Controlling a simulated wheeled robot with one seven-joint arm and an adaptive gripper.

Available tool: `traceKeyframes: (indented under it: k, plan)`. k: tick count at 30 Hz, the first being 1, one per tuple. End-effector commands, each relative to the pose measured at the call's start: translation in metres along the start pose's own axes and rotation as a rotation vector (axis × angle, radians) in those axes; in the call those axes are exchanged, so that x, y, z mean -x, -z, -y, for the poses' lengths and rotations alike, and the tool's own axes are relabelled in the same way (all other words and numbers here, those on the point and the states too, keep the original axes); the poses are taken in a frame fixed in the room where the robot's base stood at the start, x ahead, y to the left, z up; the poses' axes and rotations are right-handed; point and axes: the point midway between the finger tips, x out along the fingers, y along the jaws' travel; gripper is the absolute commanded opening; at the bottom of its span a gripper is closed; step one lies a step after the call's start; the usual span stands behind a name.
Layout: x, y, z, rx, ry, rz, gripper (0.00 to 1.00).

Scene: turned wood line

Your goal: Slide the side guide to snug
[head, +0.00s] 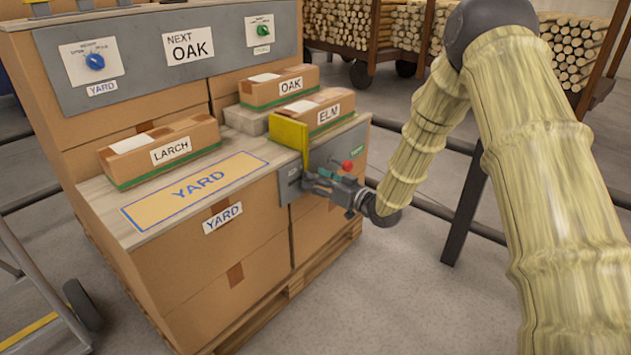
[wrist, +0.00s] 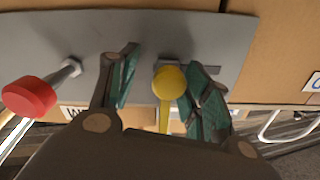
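The yellow side guide (head: 289,134) stands upright on the worktop at the left end of the ELM box (head: 322,112). Whether it touches the box I cannot tell. My gripper (head: 318,183) is at the grey front panel below the guide. In the wrist view, a round yellow knob (wrist: 170,84) on a yellow bar sits between my green-padded fingers (wrist: 160,88). The fingers are spread; the right one is very close to the knob, and a gap shows on the left. In the head view my gripper hides the knob.
A red knob (wrist: 30,97) on a metal stem sticks out beside my left finger; it also shows in the head view (head: 347,166). The LARCH box (head: 163,152) and OAK box (head: 279,88) lie on the worktop. The YARD mat (head: 235,165) is empty.

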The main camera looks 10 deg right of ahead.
Motion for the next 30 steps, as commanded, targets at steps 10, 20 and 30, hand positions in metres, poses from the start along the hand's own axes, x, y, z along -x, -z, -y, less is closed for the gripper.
traceKeyframes:
  k: [10,20,30]
  plan:
    - [0.000,-0.002,0.004,-0.002,0.007,0.003,0.51]
    - [0.046,-0.001,0.003,-0.004,0.004,0.002,0.51]
    - [0.102,-0.001,0.002,-0.003,0.003,0.001,0.51]
